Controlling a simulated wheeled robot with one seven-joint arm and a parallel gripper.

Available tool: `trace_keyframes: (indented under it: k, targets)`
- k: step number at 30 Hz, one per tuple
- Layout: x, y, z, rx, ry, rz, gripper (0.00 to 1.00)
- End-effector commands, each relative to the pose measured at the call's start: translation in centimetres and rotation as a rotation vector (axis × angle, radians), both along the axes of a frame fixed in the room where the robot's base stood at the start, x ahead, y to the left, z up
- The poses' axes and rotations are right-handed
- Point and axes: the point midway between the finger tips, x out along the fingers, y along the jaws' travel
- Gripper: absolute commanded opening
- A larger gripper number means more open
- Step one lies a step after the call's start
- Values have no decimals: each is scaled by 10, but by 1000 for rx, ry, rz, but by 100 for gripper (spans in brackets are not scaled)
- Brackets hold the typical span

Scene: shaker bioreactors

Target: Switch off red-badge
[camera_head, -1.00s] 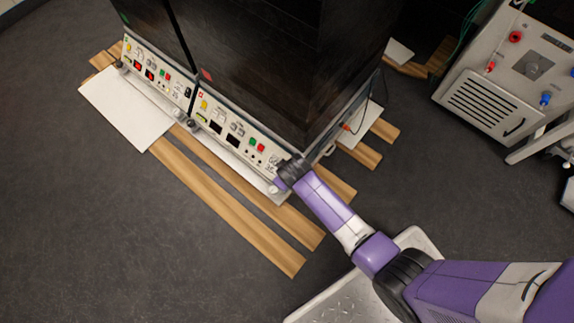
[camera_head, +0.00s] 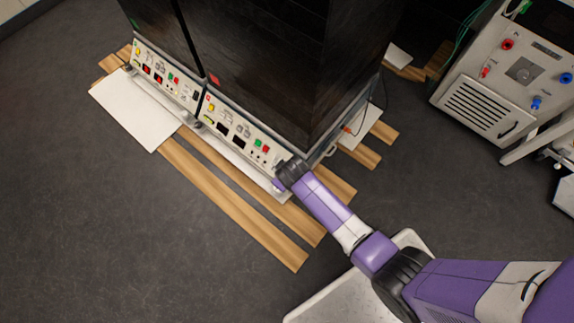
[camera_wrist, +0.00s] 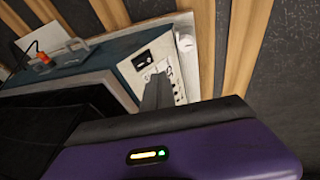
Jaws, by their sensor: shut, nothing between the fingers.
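The red badge (camera_head: 214,79) is a small red square low on the dark front of the right-hand shaker unit (camera_head: 265,70). Below it is that unit's pale control panel (camera_head: 232,130), with a yellow light, two dark displays, and green and red buttons. My gripper (camera_head: 281,172) is at the panel's right end and partly hides it. In the wrist view my shut fingers (camera_wrist: 157,92) are in front of the panel end (camera_wrist: 165,70), close to a black switch (camera_wrist: 143,59). I cannot tell whether they touch the panel.
The left-hand unit (camera_head: 160,25) stands beside it, with lit red displays on its panel (camera_head: 160,70). Wooden slats (camera_head: 230,200) and a white board (camera_head: 135,108) lie on the floor in front. A grey machine (camera_head: 485,105) stands at the right. The dark floor at lower left is clear.

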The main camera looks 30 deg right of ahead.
Motion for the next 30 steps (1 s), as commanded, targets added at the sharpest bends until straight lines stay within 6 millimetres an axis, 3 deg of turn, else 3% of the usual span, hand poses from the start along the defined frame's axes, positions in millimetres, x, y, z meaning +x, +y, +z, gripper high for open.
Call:
trace_keyframes:
  k: [1, 3, 12, 18, 30]
  targets:
    - [-5, 2, 19, 0, -1, 0, 0]
    - [-11, 4, 33, 0, -1, 0, 0]
    - [-31, 11, 80, 0, 0, 0, 0]
    - [-35, 13, 90, 0, 0, 0, 0]
    - [-36, 14, 88, 0, 0, 0, 0]
